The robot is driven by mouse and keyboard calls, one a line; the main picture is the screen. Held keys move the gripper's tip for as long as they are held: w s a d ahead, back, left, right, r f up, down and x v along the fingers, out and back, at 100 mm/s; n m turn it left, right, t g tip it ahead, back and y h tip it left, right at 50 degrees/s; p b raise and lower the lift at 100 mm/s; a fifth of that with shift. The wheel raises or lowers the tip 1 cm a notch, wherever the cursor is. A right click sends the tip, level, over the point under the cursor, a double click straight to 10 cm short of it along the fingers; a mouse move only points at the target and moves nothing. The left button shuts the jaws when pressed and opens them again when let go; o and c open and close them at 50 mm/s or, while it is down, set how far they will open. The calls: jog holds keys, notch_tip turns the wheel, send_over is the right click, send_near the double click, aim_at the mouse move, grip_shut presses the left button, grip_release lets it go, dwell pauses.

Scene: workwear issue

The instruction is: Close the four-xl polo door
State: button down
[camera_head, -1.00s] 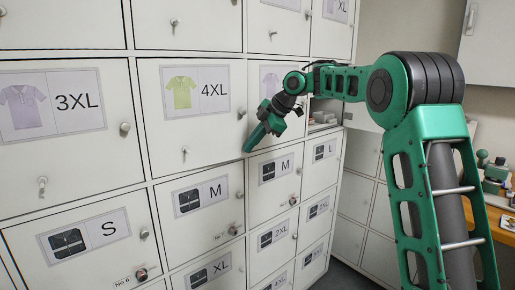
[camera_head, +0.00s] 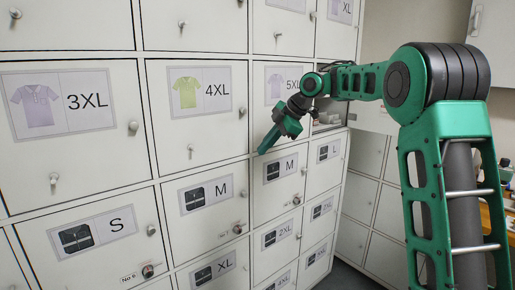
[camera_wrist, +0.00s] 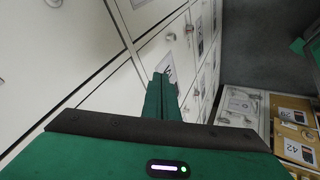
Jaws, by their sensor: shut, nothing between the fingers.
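The four-xl polo door (camera_head: 165,135) is a white locker door with a green polo picture and "4XL" on its label. In the head view it sits in line with the doors around it, with no clear gap at its edges. My gripper (camera_head: 264,149) is shut and empty. Its fingertips are just right of this door's lower right corner, in front of the lower part of the 5XL door (camera_head: 262,105). I cannot tell whether they touch. In the wrist view the shut green fingers (camera_wrist: 161,98) point along the locker fronts.
Right of the 5XL door, partly behind my arm, an open compartment (camera_head: 326,117) shows light contents. Closed doors with small knobs surround the 4XL door. Dark floor (camera_wrist: 255,50) and a shelf with brown boxes (camera_wrist: 293,130) show at right in the wrist view.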

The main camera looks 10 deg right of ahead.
jog(key=w+d+v, duration=0.1)
jog(key=w+v, duration=0.1)
jog(key=v, duration=0.7)
jog(key=s+d+f+m+g+h, duration=0.1)
jog(key=s+d+f+m, duration=0.3)
jog(key=s, duration=1.2)
jog(key=s+d+f+m+g+h, duration=0.2)
jog(key=s+d+f+m, duration=0.3)
jog(key=s+f+m, duration=0.7)
jog(key=s+d+f+m+g+h, duration=0.1)
jog(key=s+d+f+m, duration=0.4)
jog(key=s, duration=1.5)
notch_tip(320, 180, down, 4)
jog(key=m+h, duration=0.1)
jog(key=m, duration=0.3)
jog(key=shift+s+d+m+g+h, duration=0.25)
jog(key=shift+s+m+g+h, duration=0.05)
jog(key=shift+s+m+g, duration=0.1)
jog(key=shift+w+f, duration=0.2)
jog(key=shift+w, duration=0.5)
